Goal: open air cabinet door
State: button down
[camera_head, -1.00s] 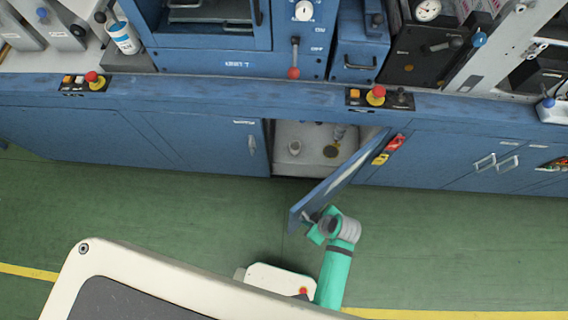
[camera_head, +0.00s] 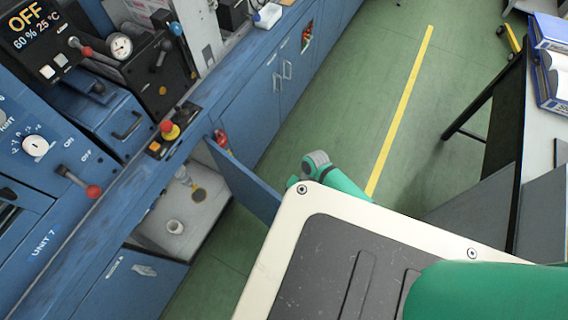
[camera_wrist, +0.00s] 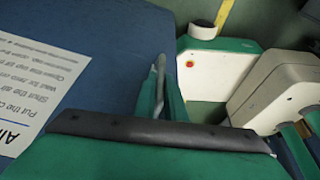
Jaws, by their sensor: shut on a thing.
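The air cabinet door (camera_head: 243,184) is a blue panel hinged at its upper left in the head view. It stands swung out from the cabinet front, roughly square to it. The open cabinet (camera_head: 196,222) shows a pale inside. In the wrist view the door face (camera_wrist: 110,60) fills the left, with a printed label (camera_wrist: 38,75) on it. My gripper (camera_wrist: 162,92) is shut on the door's metal handle (camera_wrist: 161,73). The fingertips are partly hidden by the dark-edged gripper body. In the head view my base hides the door's lower end.
A red emergency button (camera_head: 170,130) is on the ledge above. Green floor with a yellow line (camera_head: 400,110) is free to the right. A table (camera_head: 525,130) stands at far right.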

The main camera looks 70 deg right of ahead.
jog(key=shift+s+d+f, duration=0.1)
jog(key=shift+s+d, duration=0.1)
jog(key=shift+d, duration=0.55)
jog(key=c, duration=1.8)
grip_release()
jog(key=v, duration=1)
jog(key=shift+d+r, duration=0.1)
jog(key=shift+r, duration=0.3)
